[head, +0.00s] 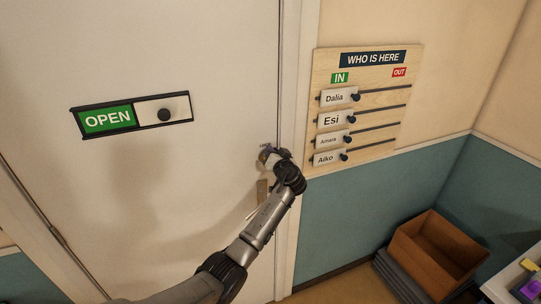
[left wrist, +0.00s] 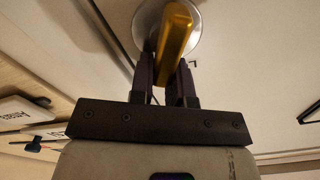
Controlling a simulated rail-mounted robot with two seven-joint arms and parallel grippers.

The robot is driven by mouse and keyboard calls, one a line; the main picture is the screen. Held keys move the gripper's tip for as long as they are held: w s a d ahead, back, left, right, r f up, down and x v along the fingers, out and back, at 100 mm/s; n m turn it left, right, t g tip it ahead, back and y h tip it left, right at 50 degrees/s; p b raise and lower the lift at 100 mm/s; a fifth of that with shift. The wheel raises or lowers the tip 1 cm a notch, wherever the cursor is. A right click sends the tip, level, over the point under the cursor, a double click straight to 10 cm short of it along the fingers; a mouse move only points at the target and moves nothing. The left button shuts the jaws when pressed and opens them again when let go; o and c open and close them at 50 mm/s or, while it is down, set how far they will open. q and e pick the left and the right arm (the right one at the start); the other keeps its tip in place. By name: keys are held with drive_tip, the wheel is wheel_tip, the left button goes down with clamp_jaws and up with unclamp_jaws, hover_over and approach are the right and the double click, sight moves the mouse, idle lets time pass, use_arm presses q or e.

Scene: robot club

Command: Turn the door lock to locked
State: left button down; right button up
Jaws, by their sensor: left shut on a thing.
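The door lock's brass turn piece (left wrist: 176,38) sits on a round silver plate (left wrist: 146,16) in the left wrist view. My left gripper (head: 268,155) is at the right edge of the white door (head: 215,50). In the left wrist view its two dark fingers (left wrist: 167,80) are shut on the turn piece, one on each side. A small dark mark, perhaps a letter, shows on the door just beside the plate. In the head view the gripper hides most of the lock, so its setting cannot be read there. My right gripper is not in view.
A sliding sign (head: 107,119) on the door reads OPEN. A wooden name board (head: 370,105) with several sliders hangs right of the door frame. A brass-coloured piece (head: 262,192) shows just below my gripper. An open brown box (head: 437,249) stands at the lower right.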

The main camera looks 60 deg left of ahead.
use_arm(q)
drive_tip(key=m, duration=0.3)
drive_tip(key=shift+w+f, duration=0.3)
drive_tip(key=shift+f, duration=0.1)
drive_tip(key=m, duration=0.3)
drive_tip(key=f+m+p, duration=0.1)
drive_tip(key=m, duration=0.2)
drive_tip(key=f+m+p, duration=0.1)
drive_tip(key=m, duration=0.2)
drive_tip(key=shift+w+d, duration=0.15)
drive_tip(key=shift+w, duration=0.25)
drive_tip(key=shift+p, duration=0.3)
drive_tip(key=c, duration=1.1)
unclamp_jaws()
drive_tip(key=shift+s, duration=0.15)
